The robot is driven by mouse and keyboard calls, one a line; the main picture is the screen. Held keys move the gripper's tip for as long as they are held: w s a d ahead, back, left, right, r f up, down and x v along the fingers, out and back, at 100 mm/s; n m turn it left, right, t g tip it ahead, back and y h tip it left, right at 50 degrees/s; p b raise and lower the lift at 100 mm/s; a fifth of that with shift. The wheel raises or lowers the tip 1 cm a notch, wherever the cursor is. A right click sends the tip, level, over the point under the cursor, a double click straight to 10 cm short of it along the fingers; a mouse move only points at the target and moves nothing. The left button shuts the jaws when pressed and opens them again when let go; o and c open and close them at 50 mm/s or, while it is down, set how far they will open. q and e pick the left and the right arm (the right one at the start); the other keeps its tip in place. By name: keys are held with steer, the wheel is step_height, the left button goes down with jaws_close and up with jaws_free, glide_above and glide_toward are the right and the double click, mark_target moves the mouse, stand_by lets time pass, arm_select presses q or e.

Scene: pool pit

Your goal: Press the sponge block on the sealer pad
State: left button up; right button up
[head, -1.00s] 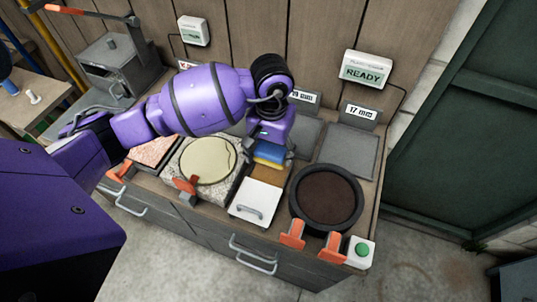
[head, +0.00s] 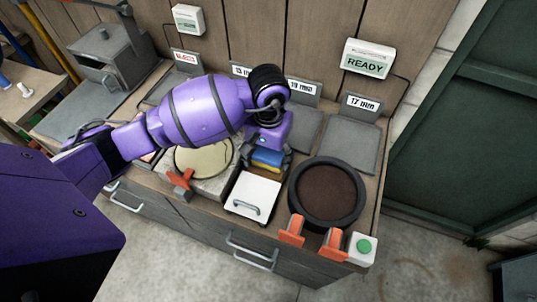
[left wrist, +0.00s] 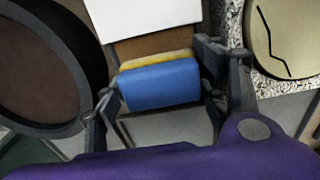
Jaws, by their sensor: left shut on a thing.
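The sponge block (head: 268,159) is blue on top with a yellow layer under it. My left gripper (head: 266,150) is shut on it, with a finger on each side in the left wrist view (left wrist: 160,85). A brown surface, possibly the sealer pad (left wrist: 150,46), shows beside the sponge block in the left wrist view, next to a white lid. In the head view the sponge block and gripper mostly hide it. I cannot tell whether the sponge block touches it. My right gripper is not in view.
The white lid (head: 252,195) with a handle lies just in front. A black-rimmed round brown disc (head: 327,193) is to the right, with orange clamps and a green button (head: 363,246). A cream disc (head: 204,158) is to the left. A grey slab (head: 350,147) behind is bare.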

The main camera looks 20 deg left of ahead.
mark_target(269, 154)
arm_select(q)
steer(key=shift+f+b, duration=0.4)
steer(key=shift+f, duration=0.1)
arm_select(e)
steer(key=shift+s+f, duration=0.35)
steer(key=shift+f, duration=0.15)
arm_select(q)
steer(key=shift+s+f, duration=0.1)
steer(key=shift+f, duration=0.05)
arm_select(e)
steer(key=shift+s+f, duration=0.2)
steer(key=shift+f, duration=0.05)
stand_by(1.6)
arm_select(q)
steer(key=shift+r+p, duration=1.2)
steer(key=shift+r, duration=2.45)
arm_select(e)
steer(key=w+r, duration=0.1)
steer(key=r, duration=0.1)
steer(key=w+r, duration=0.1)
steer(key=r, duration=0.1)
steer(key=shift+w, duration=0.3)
